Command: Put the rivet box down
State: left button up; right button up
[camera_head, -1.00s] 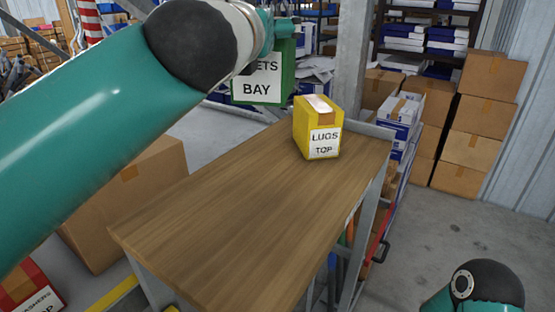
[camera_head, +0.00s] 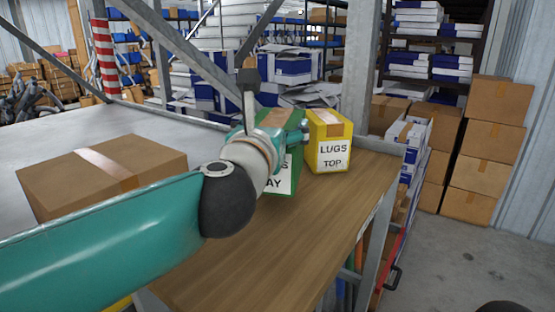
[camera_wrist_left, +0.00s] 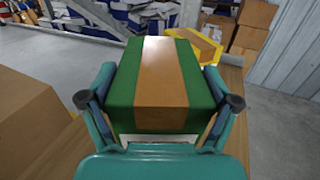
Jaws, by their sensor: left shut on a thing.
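The rivet box is a green box (camera_head: 294,168) with a brown tape strip on top and a white label, partly readable as "S" and "AY". It is at the far end of the wooden table (camera_head: 270,250), partly hidden behind my left wrist. My left gripper (camera_head: 278,138) is shut on it. In the left wrist view, the fingers of my left gripper (camera_wrist_left: 160,100) clasp both sides of the green box (camera_wrist_left: 120,75). The box looks upright and at or close to the tabletop; I cannot tell whether it touches. My right gripper is out of view.
A yellow box labelled "LUGS TOP" (camera_head: 330,142) stands on the table just right of the green box, very close to it. A large cardboard box (camera_head: 100,175) is left of the table. The near tabletop is clear. A metal post (camera_head: 357,70) rises behind the table.

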pick_arm(q)
notch_tip(320, 180, down, 4)
jog(key=shift+f+b, duration=0.1)
jog(key=shift+b, duration=0.75)
jog(key=o, duration=1.6)
jog(key=shift+s, duration=0.1)
jog(key=shift+b+v, duration=1.2)
jog(key=shift+v, duration=4.75)
